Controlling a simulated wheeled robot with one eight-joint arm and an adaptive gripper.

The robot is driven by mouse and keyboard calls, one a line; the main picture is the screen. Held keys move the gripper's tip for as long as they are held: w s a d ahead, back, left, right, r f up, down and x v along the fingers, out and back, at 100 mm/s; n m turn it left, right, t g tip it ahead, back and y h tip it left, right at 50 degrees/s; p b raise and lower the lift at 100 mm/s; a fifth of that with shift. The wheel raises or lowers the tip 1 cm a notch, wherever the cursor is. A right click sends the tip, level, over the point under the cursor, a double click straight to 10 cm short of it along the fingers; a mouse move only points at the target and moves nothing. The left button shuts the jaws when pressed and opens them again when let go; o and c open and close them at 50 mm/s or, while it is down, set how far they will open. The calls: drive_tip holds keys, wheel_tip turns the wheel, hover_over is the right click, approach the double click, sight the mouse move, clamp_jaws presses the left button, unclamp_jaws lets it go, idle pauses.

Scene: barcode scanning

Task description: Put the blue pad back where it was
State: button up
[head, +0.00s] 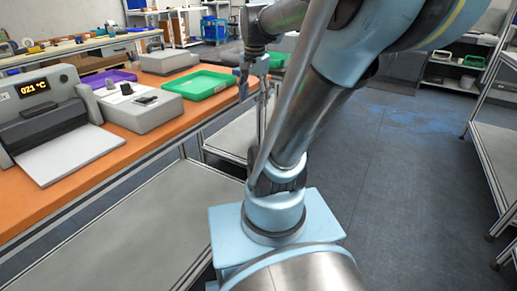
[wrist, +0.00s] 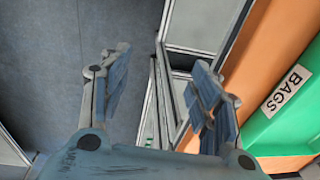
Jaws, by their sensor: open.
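I cannot make out a separate blue pad in either view. My gripper (head: 243,84) hangs beside the front edge of the orange bench (head: 118,165), near the green tray. In the wrist view my gripper (wrist: 163,76) is open, its two bluish fingers wide apart. Nothing shows between them except the grey floor and a metal frame below.
On the bench stand a green tray (head: 192,87) labelled BAGS, a purple tray (head: 105,78), a grey box (head: 142,106) and a device with a temperature display (head: 40,88). Lower metal shelves (head: 140,225) lie under the bench. Floor (head: 400,150) is clear at right.

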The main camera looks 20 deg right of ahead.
drive_tip(key=s+f+n, duration=0.9)
drive_tip(key=s+f, duration=0.2)
drive_tip(key=f, duration=0.3)
drive_tip(key=shift+a+t, duration=0.4)
drive_tip(key=shift+a, duration=0.05)
